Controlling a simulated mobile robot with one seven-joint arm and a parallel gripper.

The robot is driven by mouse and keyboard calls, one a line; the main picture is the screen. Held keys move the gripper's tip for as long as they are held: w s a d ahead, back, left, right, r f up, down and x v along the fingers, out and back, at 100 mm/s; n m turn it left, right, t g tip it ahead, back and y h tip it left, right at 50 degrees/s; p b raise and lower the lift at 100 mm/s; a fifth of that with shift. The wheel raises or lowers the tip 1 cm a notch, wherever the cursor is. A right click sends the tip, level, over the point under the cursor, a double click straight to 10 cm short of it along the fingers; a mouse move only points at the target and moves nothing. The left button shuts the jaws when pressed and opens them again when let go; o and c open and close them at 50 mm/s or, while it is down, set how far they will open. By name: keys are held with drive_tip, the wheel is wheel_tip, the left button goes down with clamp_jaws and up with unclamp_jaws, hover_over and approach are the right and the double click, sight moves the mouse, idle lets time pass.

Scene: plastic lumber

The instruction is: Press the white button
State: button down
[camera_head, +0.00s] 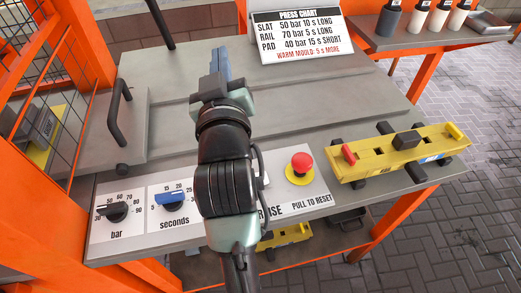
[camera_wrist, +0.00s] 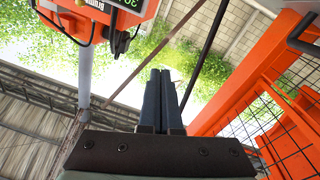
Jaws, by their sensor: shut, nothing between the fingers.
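The white button cannot be made out clearly. My arm covers the middle of the control panel (camera_head: 302,207), between the blue seconds knob and the red button. A small pale patch shows at the arm's right edge above the partly hidden lettering ending in "ISE", and I cannot tell if it is the button. My gripper (camera_head: 221,60) is above the grey press top, pointing away from the panel. In the wrist view my gripper (camera_wrist: 162,74) has its two dark fingers side by side, shut and empty, tilted up towards wall and greenery.
A red mushroom button (camera_head: 302,162) stands on a yellow disc. At left are the black bar knob (camera_head: 116,211) and blue seconds knob (camera_head: 173,199). A yellow mould (camera_head: 400,153) lies at right. A black handle (camera_head: 119,112) and an orange mesh frame (camera_head: 88,45) stand at left.

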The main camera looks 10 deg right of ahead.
drive_tip(key=g+p, duration=0.1)
drive_tip(key=p, duration=0.3)
drive_tip(key=n+g+p, duration=0.3)
drive_tip(key=g+p, duration=0.6)
drive_tip(key=p, duration=2.2)
hover_over(262, 182)
wheel_tip(262, 182, down, 6)
drive_tip(key=shift+s+f+h, duration=0.1)
drive_tip(key=shift+f+h, duration=0.2)
drive_tip(key=shift+h, duration=0.1)
drive_tip(key=shift+f+b, duration=0.15)
drive_tip(key=shift+b, duration=0.2)
wheel_tip(262, 182, down, 8)
drive_tip(key=b, duration=0.7)
drive_tip(key=shift+f+b, duration=0.25)
drive_tip(key=shift+b, duration=0.1)
drive_tip(key=shift+f, duration=0.4)
